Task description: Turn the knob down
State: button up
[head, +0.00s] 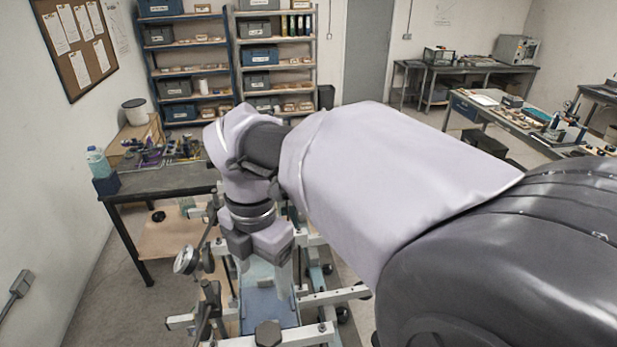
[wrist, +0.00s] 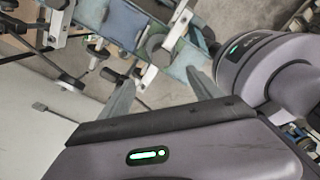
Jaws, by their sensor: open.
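My gripper (head: 265,282) points down over a metal frame with a blue panel (head: 268,308), its two pale fingers apart and nothing between them. A dark, many-sided knob (head: 268,333) stands at the near end of the frame, below the gripper in the picture. In the wrist view my gripper (wrist: 160,88) shows its spread fingers, with a dark rounded knob (wrist: 158,50) beyond the gap between them, apart from both. I cannot tell for sure that this is the same knob. A round gauge-like disc (head: 187,260) sits on the frame's left side.
Dark bars and a black handle (head: 211,293) rise at the frame's left. Pale crossbars (head: 335,295) reach out to the right. A dark workbench (head: 165,182) with small tools stands behind on the left. Open floor (head: 125,310) lies to the left of the frame.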

jog(key=b, duration=0.1)
send_over(268, 333)
notch_tip(268, 333, down, 6)
notch_tip(268, 333, down, 11)
jog(key=shift+s+f, duration=0.1)
jog(key=shift+f, duration=0.15)
jog(key=shift+c, duration=0.2)
jog(key=c, duration=1.3)
